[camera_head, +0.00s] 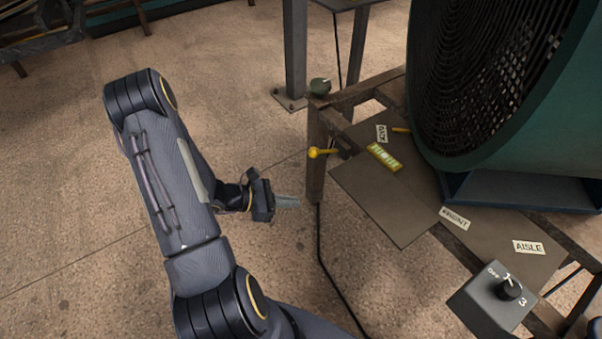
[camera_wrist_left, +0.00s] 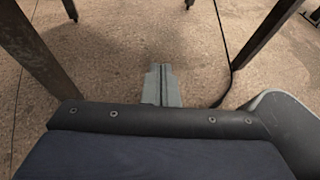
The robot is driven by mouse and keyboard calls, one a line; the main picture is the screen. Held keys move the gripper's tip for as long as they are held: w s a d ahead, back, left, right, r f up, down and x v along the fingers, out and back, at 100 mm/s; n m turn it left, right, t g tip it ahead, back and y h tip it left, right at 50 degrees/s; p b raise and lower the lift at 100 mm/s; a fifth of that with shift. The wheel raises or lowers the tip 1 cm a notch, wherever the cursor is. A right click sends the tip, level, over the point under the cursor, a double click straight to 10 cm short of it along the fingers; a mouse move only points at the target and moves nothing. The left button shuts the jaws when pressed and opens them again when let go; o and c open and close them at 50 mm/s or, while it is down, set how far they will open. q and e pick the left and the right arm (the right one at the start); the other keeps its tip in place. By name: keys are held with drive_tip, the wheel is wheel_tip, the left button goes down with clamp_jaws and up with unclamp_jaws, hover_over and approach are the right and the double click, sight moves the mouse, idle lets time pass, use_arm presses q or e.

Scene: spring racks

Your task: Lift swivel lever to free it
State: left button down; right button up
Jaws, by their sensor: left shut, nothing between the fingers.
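In the left wrist view the two closed fingertips (camera_wrist_left: 161,88) point out over bare floor. The lever does not show in that view. My right gripper is not in view.
A large green fan (camera_head: 500,190) stands on the metal stand at the right. A dark green ball (camera_head: 320,86) tops the corner.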

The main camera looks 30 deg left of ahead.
sight(322, 152)
use_arm(q)
drive_tip(key=w+a+r+n+t+y+b, duration=0.1)
drive_tip(key=w+a+r+n+t+y, duration=0.15)
drive_tip(key=a+n+t, duration=0.2)
drive_tip(key=a+f+b+x, duration=0.1)
drive_tip(key=b+x, duration=0.1)
drive_tip(key=x, duration=0.8)
drive_tip(key=shift+n, duration=0.25)
drive_tip(key=r, duration=0.4)
drive_tip(key=shift+w+a+r, duration=0.15)
drive_tip(key=shift+w+a, duration=0.05)
drive_tip(key=shift+w, duration=0.1)
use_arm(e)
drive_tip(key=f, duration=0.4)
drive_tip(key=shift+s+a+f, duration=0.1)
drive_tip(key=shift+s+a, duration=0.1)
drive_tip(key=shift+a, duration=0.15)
use_arm(q)
drive_tip(key=shift+w+r+p, duration=0.15)
drive_tip(key=shift+r+p, duration=0.3)
drive_tip(key=shift+r, duration=0.4)
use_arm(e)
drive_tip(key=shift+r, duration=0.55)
